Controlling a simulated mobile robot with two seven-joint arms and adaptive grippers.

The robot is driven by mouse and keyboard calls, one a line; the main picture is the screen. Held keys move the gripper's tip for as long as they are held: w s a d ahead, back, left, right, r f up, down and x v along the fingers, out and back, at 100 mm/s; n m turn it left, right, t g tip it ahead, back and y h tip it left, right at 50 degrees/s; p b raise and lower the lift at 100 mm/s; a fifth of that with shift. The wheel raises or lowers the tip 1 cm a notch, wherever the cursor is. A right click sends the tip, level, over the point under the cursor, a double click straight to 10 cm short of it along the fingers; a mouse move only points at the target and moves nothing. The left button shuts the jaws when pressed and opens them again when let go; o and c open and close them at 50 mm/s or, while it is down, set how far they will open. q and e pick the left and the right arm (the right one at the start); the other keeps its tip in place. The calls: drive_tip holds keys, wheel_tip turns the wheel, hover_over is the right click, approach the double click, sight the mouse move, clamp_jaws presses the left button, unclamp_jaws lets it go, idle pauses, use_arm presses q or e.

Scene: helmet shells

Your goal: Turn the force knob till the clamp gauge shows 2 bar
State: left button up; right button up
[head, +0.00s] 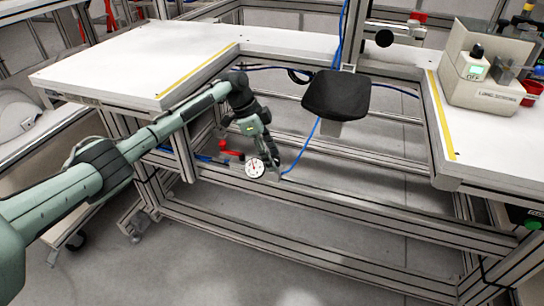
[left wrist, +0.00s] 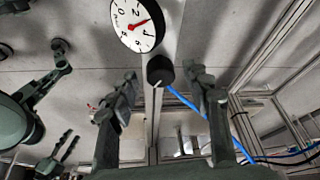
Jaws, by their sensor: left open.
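The clamp gauge (head: 255,168) is a round white dial with a red needle, on the lower aluminium frame below the table. My left gripper (left wrist: 163,92) is open, one finger on each side of the knob in the picture, with gaps visible. In the head view my left gripper (head: 270,157) is beside the gauge.
A blue hose (left wrist: 186,98) runs from near the knob. A red-handled part (head: 230,152) lies left of the gauge. A black pad (head: 336,95) stands above and right. White tabletops (head: 130,60) and frame rails (head: 370,215) bound the space. A control box (head: 485,80) stands at right.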

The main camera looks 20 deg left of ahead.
use_arm(q)
drive_tip(key=shift+w+d+f, duration=0.1)
drive_tip(key=shift+d+f, duration=0.05)
drive_tip(key=shift+f, duration=0.15)
use_arm(e)
drive_tip(key=shift+r, duration=0.2)
